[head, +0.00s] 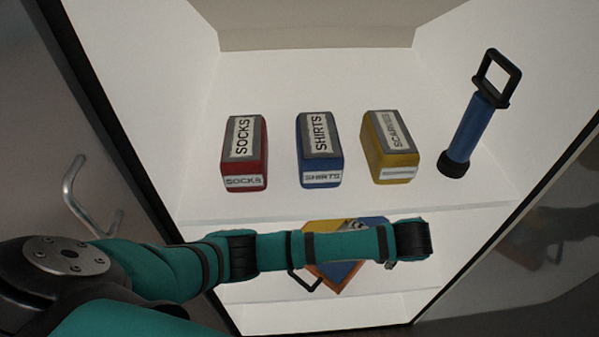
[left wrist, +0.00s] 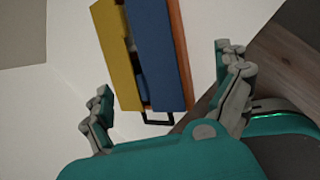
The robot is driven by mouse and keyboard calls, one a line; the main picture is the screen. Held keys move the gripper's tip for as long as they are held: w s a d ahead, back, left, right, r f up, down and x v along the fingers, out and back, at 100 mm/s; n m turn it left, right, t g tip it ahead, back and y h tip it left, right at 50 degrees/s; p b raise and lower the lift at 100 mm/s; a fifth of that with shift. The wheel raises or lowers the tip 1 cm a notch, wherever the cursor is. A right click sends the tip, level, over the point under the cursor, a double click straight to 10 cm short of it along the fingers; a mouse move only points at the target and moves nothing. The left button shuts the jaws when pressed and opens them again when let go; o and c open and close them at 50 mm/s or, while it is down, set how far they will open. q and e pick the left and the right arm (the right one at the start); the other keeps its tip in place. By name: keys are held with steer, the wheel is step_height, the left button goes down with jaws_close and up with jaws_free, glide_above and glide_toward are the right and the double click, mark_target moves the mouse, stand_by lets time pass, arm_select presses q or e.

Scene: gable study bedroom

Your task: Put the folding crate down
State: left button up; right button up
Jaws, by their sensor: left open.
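The folding crate (head: 343,272) is yellow and blue with an orange side and a black handle. In the head view it is at the lower shelf of the cabinet, turned at an angle, partly hidden behind my left arm. In the left wrist view the crate (left wrist: 160,50) shows at the top middle, its handle (left wrist: 157,121) towards me. My left gripper (left wrist: 163,72) is open, its fingers spread to either side of the crate's handle end with gaps visible. In the head view its fingers are mostly hidden by the arm. My right gripper is not in view.
On the upper shelf (head: 270,208) stand a red socks box (head: 263,165), a blue shirts box (head: 322,150), a yellow box (head: 390,147) and a blue cylinder with a black handle (head: 472,128). Cabinet doors flank the opening; the left one has a handle (head: 78,195).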

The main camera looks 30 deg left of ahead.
arm_select(q)
steer(key=s+d+f+n+h, duration=0.25)
steer(key=s+n+h, duration=0.4)
steer(key=n, duration=0.75)
steer(key=s+a+f+n+y, duration=0.1)
steer(key=s+a+f+n, duration=0.4)
steer(key=s+a+n, duration=0.3)
steer(key=s+a+f+n+g+y, duration=0.1)
steer(key=s+a+f+n, duration=0.5)
steer(key=n, duration=0.8)
steer(key=shift+s+a+f+g+y, duration=0.25)
steer(key=shift+s+a+g+y, duration=0.1)
steer(key=shift+s+a, duration=0.85)
